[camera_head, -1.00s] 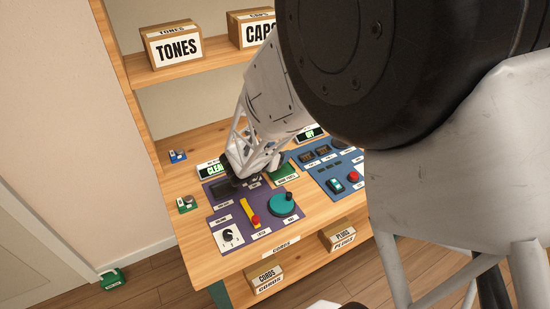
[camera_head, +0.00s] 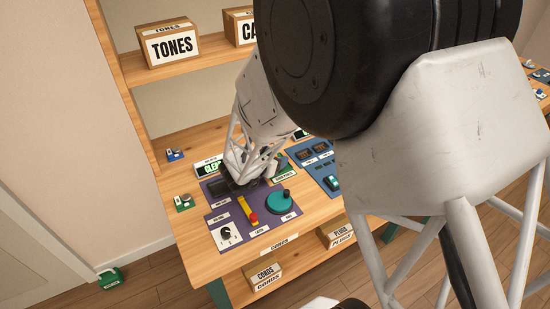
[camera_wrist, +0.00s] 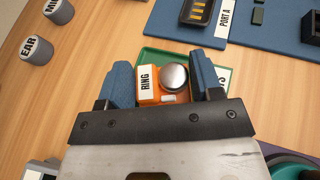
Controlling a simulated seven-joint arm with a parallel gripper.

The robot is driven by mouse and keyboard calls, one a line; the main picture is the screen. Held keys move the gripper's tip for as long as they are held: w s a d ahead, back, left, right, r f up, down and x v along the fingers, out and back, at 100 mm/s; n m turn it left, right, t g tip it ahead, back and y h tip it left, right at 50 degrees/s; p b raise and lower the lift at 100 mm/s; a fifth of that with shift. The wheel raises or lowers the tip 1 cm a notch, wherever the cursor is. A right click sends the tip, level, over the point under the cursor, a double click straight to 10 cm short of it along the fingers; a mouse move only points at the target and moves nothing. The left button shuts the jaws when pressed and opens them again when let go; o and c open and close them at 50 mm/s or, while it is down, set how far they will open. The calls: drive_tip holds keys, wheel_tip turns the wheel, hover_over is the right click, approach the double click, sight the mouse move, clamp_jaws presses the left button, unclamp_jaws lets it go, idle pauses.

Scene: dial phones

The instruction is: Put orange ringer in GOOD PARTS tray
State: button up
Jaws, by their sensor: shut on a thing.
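The orange ringer (camera_wrist: 148,84), marked RING and carrying a round silver bell (camera_wrist: 174,76), is between the two blue fingers of my gripper (camera_wrist: 163,78) in the wrist view. My gripper is shut on it. The green tray (camera_wrist: 149,55) lies under or just beyond the ringer, and its label is partly covered by the right finger. I cannot tell if the ringer touches the tray floor. In the head view the green tray (camera_head: 283,170) is partly hidden by my gripper (camera_head: 262,172), and the ringer is hidden.
A purple panel (camera_head: 214,207) with a yellow lever (camera_head: 246,207), a teal dial (camera_head: 283,203) and a black knob (camera_head: 226,234) lies in front of the tray. A blue panel (camera_head: 318,170) is to the right. Grey EAR (camera_wrist: 36,47) and MIC cylinders stand on the wood.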

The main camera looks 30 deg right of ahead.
drive_tip(key=o, duration=1)
drive_tip(key=shift+f, duration=0.15)
drive_tip(key=shift+o, duration=0.2)
drive_tip(key=shift+r, duration=0.2)
drive_tip(key=shift+v, duration=5.95)
